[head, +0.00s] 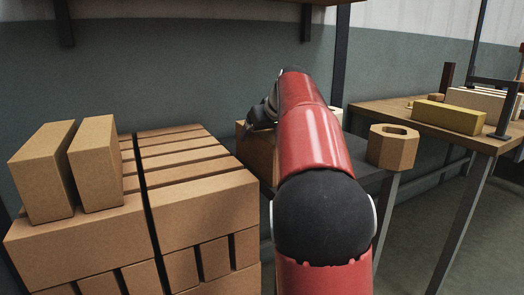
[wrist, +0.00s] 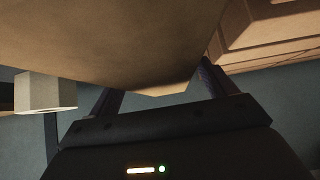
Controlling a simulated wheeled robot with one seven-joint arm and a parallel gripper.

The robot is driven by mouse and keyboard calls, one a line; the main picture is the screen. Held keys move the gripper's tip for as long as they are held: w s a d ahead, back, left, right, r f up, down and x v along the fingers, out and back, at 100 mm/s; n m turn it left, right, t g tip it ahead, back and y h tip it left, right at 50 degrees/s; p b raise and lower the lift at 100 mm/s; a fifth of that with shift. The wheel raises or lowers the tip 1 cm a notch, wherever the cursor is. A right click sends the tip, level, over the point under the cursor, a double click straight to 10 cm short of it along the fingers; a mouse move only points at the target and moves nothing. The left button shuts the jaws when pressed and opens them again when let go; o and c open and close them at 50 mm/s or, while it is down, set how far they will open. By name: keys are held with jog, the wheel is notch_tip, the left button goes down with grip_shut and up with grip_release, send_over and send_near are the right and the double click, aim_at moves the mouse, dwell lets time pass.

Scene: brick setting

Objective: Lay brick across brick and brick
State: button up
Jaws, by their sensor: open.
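Two tan bricks stand upright on top of a brick stack at the left of the head view: a left one (head: 42,172) and a right one (head: 96,163), with a narrow gap between them. Another tan brick (head: 258,152) is at the centre, partly hidden by my arm. My gripper (head: 262,116) is just above that brick, partly hidden by my arm. In the wrist view my gripper (wrist: 160,84) is open, and a large tan brick face (wrist: 120,40) fills the space in front of and between its fingers. I cannot tell whether the fingers touch it.
The strapped brick stack (head: 200,205) fills the lower left. A wooden table (head: 440,127) at the right holds a yellowish block (head: 449,116). A shelf hangs above.

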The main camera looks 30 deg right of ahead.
grip_shut()
jog(key=shift+r, duration=0.2)
dwell(0.4)
jog(key=shift+r, duration=0.1)
notch_tip(320, 180, up, 20)
jog(key=p, duration=0.8)
jog(key=shift+s, duration=0.1)
